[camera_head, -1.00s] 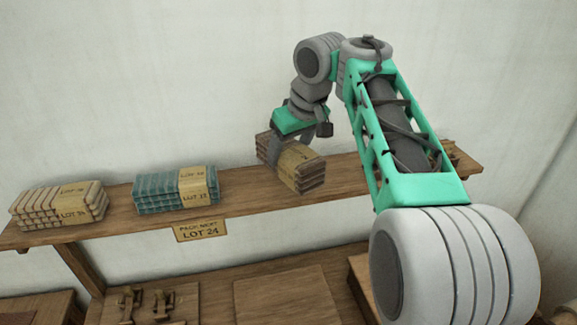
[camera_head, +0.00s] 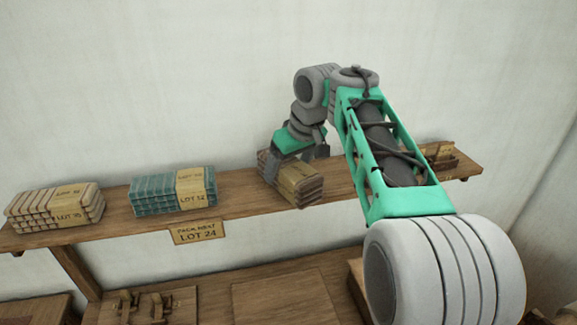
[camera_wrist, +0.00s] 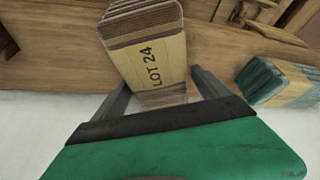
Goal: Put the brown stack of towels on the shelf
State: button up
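The brown stack of towels (camera_head: 292,183) has a tan paper band. In the wrist view, the band on the stack (camera_wrist: 158,62) reads LOT 24. The stack is at the wooden shelf (camera_head: 350,190), right of the teal stack, its lower front corner close to the shelf's front edge. I cannot tell whether its underside touches the board. My gripper (camera_wrist: 162,78) has one finger on each side of the stack and appears shut on it. In the head view, my gripper (camera_head: 283,165) comes from above and behind; the stack's far end is partly hidden.
A teal stack (camera_head: 172,190) and a beige stack (camera_head: 55,208) stand on the shelf's left part. A sign reading LOT 24 (camera_head: 199,233) hangs on the front edge. A small wooden holder (camera_head: 440,157) is at the right end. Bare shelf lies either side of the brown stack.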

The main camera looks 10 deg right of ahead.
jog(key=shift+r, duration=0.15)
jog(key=shift+r, duration=0.3)
jog(key=p+v, duration=0.1)
jog(key=v, duration=0.8)
jog(key=shift+s+d+r+p, duration=0.1)
jog(key=shift+s+d+p, duration=0.05)
jog(key=shift+p, duration=0.25)
jog(key=shift+s+r, duration=0.1)
jog(key=shift+r, duration=0.55)
jog(key=shift+s+r, duration=0.3)
jog(key=shift+r, duration=0.05)
